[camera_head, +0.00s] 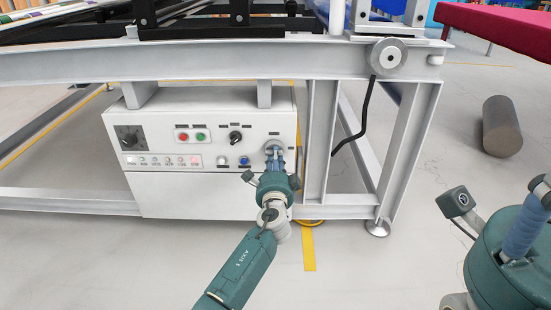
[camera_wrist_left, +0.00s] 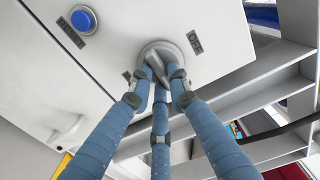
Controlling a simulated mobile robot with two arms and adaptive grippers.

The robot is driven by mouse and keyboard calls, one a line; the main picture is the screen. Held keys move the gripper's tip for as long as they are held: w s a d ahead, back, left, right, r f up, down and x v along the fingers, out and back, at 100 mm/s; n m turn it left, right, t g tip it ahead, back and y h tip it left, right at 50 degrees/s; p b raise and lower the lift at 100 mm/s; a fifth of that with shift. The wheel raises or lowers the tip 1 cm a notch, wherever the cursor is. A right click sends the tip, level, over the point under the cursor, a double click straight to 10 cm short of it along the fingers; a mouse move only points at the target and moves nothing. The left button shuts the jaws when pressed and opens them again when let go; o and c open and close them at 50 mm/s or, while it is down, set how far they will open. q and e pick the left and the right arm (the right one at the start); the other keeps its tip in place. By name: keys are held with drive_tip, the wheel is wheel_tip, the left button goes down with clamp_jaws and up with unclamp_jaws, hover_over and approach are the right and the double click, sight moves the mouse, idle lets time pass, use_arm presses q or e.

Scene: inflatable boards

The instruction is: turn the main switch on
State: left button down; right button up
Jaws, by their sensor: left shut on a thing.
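The main switch (camera_head: 275,141) is a round grey rotary knob at the upper right of the white control box. In the left wrist view, the switch (camera_wrist_left: 160,50) shows its round grey base and a bar handle, with a label to its right that seems to read OFF. My left gripper (camera_head: 274,154) has its blue fingers shut around the handle; the fingertips (camera_wrist_left: 161,78) partly hide it. I cannot tell the handle's exact position. My right gripper (camera_head: 525,230) is partly in view at the lower right, away from the box; its finger opening is unclear.
A steel frame leg (camera_head: 320,135) stands close right of the switch. A dark cylinder (camera_head: 502,127) lies farther right.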

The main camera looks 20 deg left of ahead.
use_arm(q)
drive_tip(key=c, duration=1.6)
unclamp_jaws()
drive_tip(key=shift+c, duration=0.2)
drive_tip(key=v, duration=1.2)
drive_tip(key=shift+d+r, duration=0.1)
drive_tip(key=shift+d, duration=0.05)
